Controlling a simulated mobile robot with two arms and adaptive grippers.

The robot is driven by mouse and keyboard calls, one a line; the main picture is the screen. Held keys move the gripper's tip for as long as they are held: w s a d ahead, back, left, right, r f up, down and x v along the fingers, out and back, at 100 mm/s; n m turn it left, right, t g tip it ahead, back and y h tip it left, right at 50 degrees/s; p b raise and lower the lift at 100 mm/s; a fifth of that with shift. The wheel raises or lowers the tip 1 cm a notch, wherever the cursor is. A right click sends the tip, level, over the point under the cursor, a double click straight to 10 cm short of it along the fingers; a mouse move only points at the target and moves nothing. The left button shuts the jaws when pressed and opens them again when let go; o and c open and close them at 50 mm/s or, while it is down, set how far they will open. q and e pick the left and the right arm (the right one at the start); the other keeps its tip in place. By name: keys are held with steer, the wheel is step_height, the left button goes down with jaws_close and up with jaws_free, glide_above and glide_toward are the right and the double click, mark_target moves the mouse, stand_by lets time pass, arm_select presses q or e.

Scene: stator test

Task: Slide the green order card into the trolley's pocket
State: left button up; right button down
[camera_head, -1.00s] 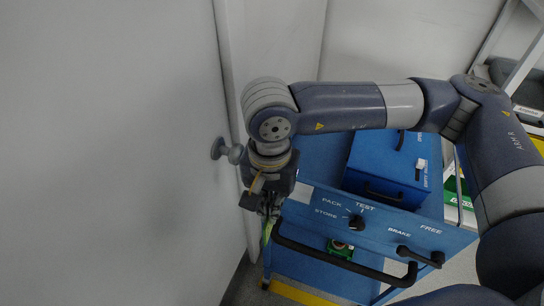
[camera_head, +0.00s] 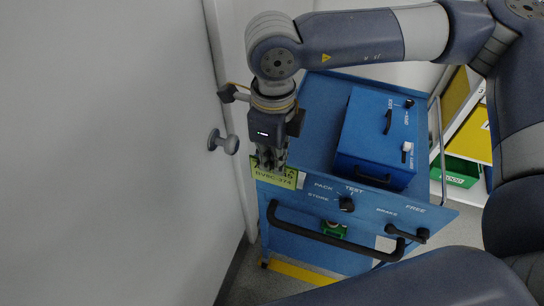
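The green order card (camera_head: 275,178) with dark print faces me at the left end of the trolley's sloping front panel. My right gripper (camera_head: 270,164) points down and is shut on the card's upper part, its fingers covering some of the print. The blue trolley (camera_head: 318,130) stands below and behind it. The trolley's pocket is mostly hidden behind the card; a pale strip (camera_head: 301,179) shows at the card's right edge. I cannot tell whether the card is in the pocket or in front of it. My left gripper is not in view.
A blue box (camera_head: 370,130) with handles sits on the trolley top. The panel has a selector knob (camera_head: 346,204), a brake lever (camera_head: 410,234) and a black push bar (camera_head: 330,238). A white door with a round knob (camera_head: 223,142) stands close on the left.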

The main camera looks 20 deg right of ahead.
steer(key=w+d+f, duration=0.2)
steer(key=w+d, duration=0.1)
steer(key=w, duration=0.2)
steer(key=shift+w+d+f, duration=0.25)
steer(key=shift+d+f, duration=0.1)
steer(key=shift+f, duration=0.05)
stand_by(0.3)
stand_by(0.4)
steer(key=shift+a+b, duration=0.1)
steer(key=shift+b, duration=0.3)
steer(key=shift+f, duration=0.2)
stand_by(0.4)
steer(key=shift+f+b, duration=1.35)
steer(key=shift+b, duration=0.6)
